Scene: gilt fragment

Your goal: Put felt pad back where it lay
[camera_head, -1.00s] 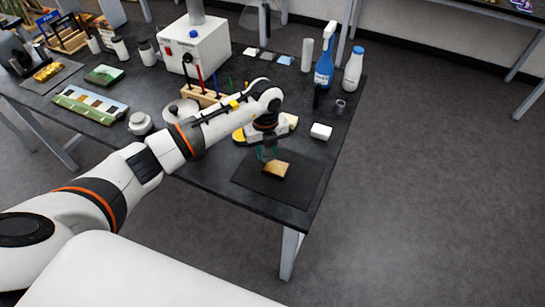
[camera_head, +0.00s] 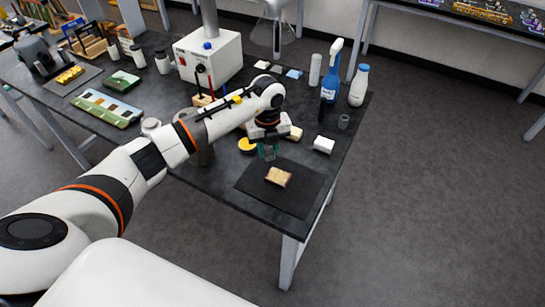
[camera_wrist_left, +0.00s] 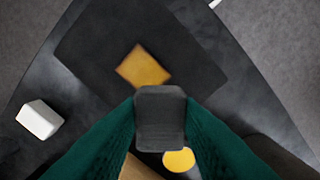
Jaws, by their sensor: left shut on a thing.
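My left gripper (camera_head: 268,152) is above the near part of the table, just behind the gilt fragment (camera_head: 279,177). In the left wrist view its green fingers (camera_wrist_left: 160,125) are shut on a dark grey block-like piece (camera_wrist_left: 160,112), which I take to be the felt pad. In the head view the pad cannot be made out against the fingers. The gilt fragment, also in the wrist view (camera_wrist_left: 143,67), lies apart from the fingers on a dark mat (camera_head: 307,195). My right gripper is not in view.
A white block (camera_head: 323,144) and a small dark cup (camera_head: 343,121) stand right of the gripper. A yellow disc (camera_head: 247,145) lies to its left. The mat around the fragment is bare.

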